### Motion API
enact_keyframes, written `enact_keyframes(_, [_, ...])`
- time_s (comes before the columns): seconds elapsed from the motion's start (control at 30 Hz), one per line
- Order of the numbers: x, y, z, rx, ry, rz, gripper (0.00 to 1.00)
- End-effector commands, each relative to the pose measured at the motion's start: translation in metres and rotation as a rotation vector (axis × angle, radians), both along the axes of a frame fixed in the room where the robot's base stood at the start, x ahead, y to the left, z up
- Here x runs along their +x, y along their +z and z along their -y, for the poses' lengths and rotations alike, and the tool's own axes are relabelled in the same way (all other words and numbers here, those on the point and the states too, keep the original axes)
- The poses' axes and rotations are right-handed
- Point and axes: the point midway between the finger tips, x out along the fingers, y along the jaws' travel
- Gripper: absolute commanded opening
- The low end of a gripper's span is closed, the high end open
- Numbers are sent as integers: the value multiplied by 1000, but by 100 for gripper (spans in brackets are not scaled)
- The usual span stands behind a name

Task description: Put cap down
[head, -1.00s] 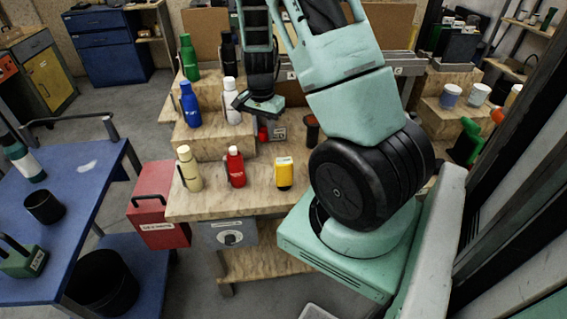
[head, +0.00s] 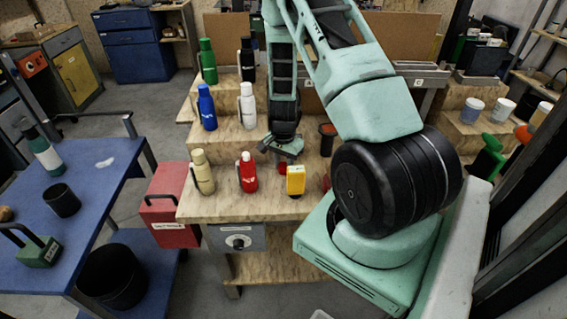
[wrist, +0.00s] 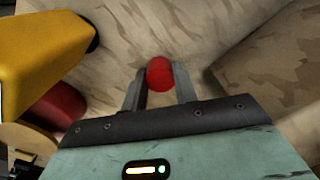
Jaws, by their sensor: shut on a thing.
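My gripper (head: 283,158) is low over the bench's front level, behind the red and yellow bottles. It is shut on a small round red cap (wrist: 160,73), which shows between the fingertips in the wrist view. Whether the cap touches the wood is hard to tell. The yellow bottle (head: 296,181) stands just in front of the gripper and also fills the upper left of the wrist view (wrist: 45,45). The red bottle (head: 247,173) stands left of it.
A cream bottle (head: 202,174) stands at the left on the same wooden level. Blue (head: 207,108) and white (head: 247,106) bottles stand on the step behind, green (head: 208,62) and black (head: 247,60) ones higher. A red toolbox (head: 168,205) is left of the bench.

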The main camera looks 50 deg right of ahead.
Motion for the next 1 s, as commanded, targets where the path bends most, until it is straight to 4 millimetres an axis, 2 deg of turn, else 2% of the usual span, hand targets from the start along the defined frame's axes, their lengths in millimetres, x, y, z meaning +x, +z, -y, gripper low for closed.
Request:
enact_keyframes(0.27, [0,-4,0,0,1,0,8])
enact_keyframes(0.3, [0,-4,0,0,1,0,31])
enact_keyframes(0.37, [0,-3,0,0,1,0,48])
enact_keyframes(0.4, [0,-3,0,0,1,0,50])
enact_keyframes(0.77, [1,3,0,-1,1,1,50])
enact_keyframes(0.87, [2,13,0,-2,4,3,50])
enact_keyframes(1.0, [2,37,0,-4,5,4,50])
